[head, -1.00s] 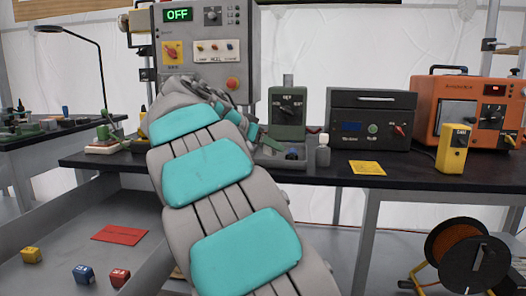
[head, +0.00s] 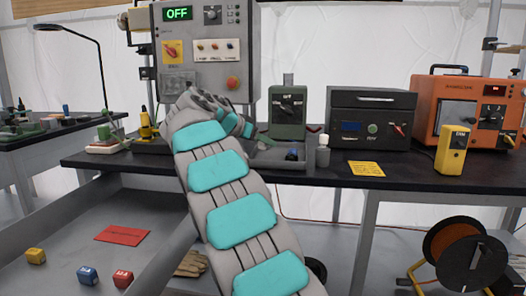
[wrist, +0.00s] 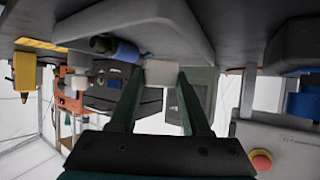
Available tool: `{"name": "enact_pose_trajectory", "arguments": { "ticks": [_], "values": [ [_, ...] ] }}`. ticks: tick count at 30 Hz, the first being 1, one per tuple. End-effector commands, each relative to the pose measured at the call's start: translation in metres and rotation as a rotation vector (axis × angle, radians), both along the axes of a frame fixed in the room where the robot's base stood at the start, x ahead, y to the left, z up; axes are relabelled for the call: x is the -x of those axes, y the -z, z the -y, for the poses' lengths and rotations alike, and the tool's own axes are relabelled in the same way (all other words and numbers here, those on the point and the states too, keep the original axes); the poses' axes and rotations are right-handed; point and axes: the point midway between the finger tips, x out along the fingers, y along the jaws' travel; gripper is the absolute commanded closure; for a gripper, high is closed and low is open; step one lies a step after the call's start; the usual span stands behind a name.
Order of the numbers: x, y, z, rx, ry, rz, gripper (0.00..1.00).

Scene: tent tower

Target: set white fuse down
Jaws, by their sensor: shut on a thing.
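My gripper (wrist: 161,73) shows in the wrist view with two dark green fingers shut on a small white block, the white fuse (wrist: 159,72). The wrist picture is upside down, and the fuse appears close to a grey tray (wrist: 165,25). I cannot tell whether it touches the tray. In the head view the grey tray (head: 283,163) sits on the black bench, with a blue piece (head: 292,154) in it. That blue piece shows in the wrist view too (wrist: 127,51). In the head view my arm ends beside the tray's left side, and the white fuse cannot be made out.
A green meter box (head: 287,112) stands behind the tray. A small white bottle (head: 323,155) stands right of it. A yellow card (head: 366,169), a dark power unit (head: 370,123) and a yellow meter (head: 452,150) lie farther right. A control panel (head: 205,50) rises at the left.

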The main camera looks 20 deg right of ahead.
Motion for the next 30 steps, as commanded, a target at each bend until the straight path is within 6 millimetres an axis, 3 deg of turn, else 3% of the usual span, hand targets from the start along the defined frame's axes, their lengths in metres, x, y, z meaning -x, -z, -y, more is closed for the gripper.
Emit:
{"name": "enact_pose_trajectory", "arguments": {
  "ticks": [13,28,29,30],
  "values": [
    [0.001,0.03,-0.001,0.002,-0.001,-0.002,1.0],
    [0.001,0.037,0.0,0.001,-0.001,0.001,1.0],
    [0.001,0.035,0.0,0.001,0.0,0.0,0.5],
    [0.001,0.035,-0.001,0.001,0.0,0.0,0.45]
  ]
}}
